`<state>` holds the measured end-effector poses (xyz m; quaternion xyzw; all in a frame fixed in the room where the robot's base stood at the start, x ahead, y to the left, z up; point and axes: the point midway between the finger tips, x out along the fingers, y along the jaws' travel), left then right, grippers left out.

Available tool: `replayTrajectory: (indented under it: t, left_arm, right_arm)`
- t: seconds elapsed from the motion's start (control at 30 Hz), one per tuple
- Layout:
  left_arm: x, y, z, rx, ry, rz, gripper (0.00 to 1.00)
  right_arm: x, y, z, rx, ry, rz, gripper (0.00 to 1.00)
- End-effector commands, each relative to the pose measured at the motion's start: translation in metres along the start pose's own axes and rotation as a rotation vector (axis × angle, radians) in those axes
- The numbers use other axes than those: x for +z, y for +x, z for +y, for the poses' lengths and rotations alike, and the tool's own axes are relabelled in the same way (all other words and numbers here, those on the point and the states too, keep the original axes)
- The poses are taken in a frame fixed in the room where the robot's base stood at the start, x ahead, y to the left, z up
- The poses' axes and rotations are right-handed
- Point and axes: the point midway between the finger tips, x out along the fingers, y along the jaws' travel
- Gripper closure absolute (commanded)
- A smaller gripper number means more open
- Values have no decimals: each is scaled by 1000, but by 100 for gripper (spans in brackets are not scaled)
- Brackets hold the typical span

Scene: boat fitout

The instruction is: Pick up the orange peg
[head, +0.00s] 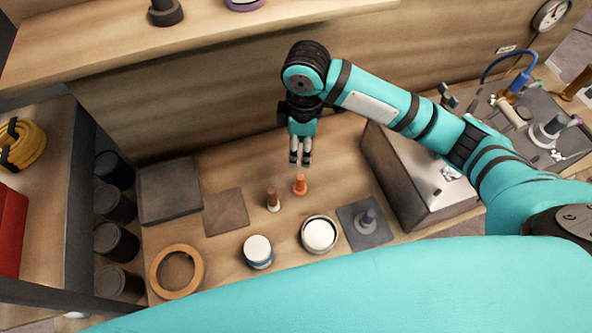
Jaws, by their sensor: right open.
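The orange peg (300,185) stands upright on the wooden bench top, near the middle of the head view. A brown peg (272,198) with a pale base stands just left of it. My right gripper (300,159) points down a little behind and above the orange peg. Its fingers are open with nothing between them, and they look apart from the peg. My left gripper is not in view.
A white-topped jar (257,251), a round white-filled cup (319,234) and a grey plate with a post (367,222) stand in front. A tan ring (176,271) lies front left. A grey box (415,180) stands right, dark square pads (169,190) left.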

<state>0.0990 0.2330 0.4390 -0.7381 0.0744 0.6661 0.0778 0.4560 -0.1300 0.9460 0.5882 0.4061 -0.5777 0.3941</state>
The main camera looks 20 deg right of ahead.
Motion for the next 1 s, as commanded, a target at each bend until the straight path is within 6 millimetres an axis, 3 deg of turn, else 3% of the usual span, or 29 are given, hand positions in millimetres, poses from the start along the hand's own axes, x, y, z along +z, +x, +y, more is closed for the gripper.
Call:
replayTrajectory:
  t: [0.17, 0.43, 0.7, 1.0]
  left_arm:
    - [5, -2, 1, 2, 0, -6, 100]
    - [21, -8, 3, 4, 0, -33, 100]
    - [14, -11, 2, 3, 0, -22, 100]
    - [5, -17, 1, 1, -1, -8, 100]
  right_arm:
    - [6, 4, 5, -4, -9, -30, 52]
    - [7, 61, 5, -5, -7, -28, 52]
    - [7, 107, 6, -1, -9, -25, 52]
    - [5, 132, 8, -2, -9, -26, 52]
